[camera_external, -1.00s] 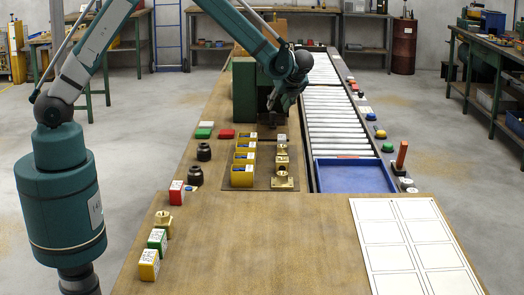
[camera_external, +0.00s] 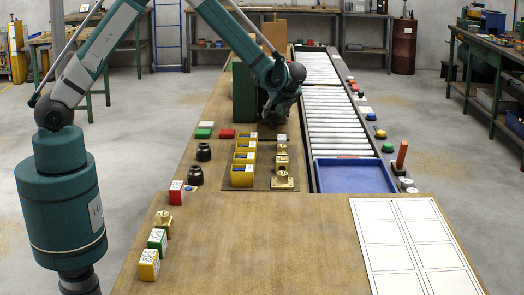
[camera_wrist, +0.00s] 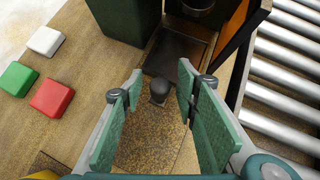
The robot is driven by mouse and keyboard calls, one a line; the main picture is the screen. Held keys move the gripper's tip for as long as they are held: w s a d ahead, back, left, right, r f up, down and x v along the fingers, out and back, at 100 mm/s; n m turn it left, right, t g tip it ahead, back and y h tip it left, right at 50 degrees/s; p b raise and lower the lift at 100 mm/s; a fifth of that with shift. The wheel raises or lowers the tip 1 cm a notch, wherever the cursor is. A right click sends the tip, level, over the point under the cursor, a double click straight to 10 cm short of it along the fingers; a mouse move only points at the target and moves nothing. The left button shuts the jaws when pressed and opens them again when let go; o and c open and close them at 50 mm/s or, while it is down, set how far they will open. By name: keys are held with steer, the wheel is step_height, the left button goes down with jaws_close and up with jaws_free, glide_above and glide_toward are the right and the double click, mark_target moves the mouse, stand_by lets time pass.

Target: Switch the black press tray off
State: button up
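The black press tray (camera_wrist: 181,52) shows in the wrist view as a dark, shallow tray at the foot of the green press. My gripper (camera_wrist: 160,76) is open, with one green-padded finger on each side of the knob. The fingers look apart from the knob, and I cannot tell how far above it they are. In the external view my gripper (camera_external: 270,119) is low in front of the press, and the arm hides the tray there.
The green press body (camera_external: 243,92) stands just beyond my gripper. Red (camera_wrist: 52,97), green (camera_wrist: 18,78) and white (camera_wrist: 45,41) blocks lie to the left. The roller conveyor (camera_wrist: 285,75) runs along the right. Yellow bins (camera_external: 242,176) and brass parts (camera_external: 283,181) stand nearer the camera.

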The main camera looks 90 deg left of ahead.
steer(key=shift+c, duration=0.7)
jaws_close()
steer(key=shift+a+r, duration=0.1)
steer(key=shift+a, duration=2.35)
steer(key=shift+o, duration=0.4)
jaws_free()
steer(key=shift+a, duration=0.15)
steer(key=shift+o, duration=0.3)
steer(key=shift+d, duration=0.2)
steer(key=shift+w+d+r, duration=0.15)
steer(key=shift+d+r, duration=0.15)
steer(key=v, duration=1.1)
